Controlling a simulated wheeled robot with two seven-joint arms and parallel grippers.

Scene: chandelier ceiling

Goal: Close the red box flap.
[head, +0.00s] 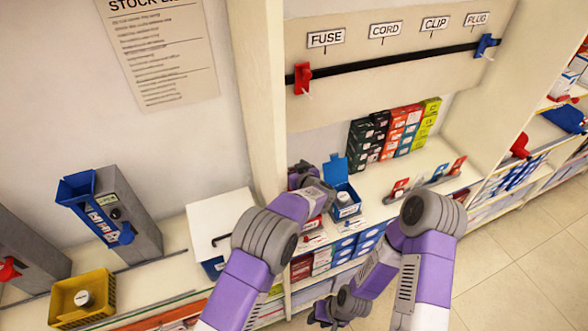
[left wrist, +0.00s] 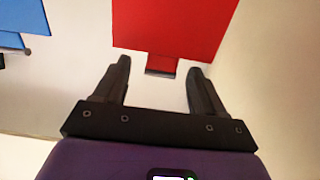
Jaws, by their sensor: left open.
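The red flap (left wrist: 170,28) fills the top middle of the left wrist view, with a small darker red tab (left wrist: 161,65) at its lower edge. My left gripper (left wrist: 158,68) is open, its fingers apart on either side of the tab; nothing is clearly gripped, and I cannot tell whether it touches the flap. In the head view my left wrist is in front of the shelf niche and hides most of the red box; a red and white piece (head: 314,226) shows below it. My right gripper (head: 325,314) is low at the bottom of the view, its fingers unclear.
A blue box (head: 343,205) with its flap (head: 334,170) raised stands right of my left wrist. Stacked cartons (head: 392,132) and a card rack (head: 428,184) stand farther right. Floor (head: 520,255) is open at right.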

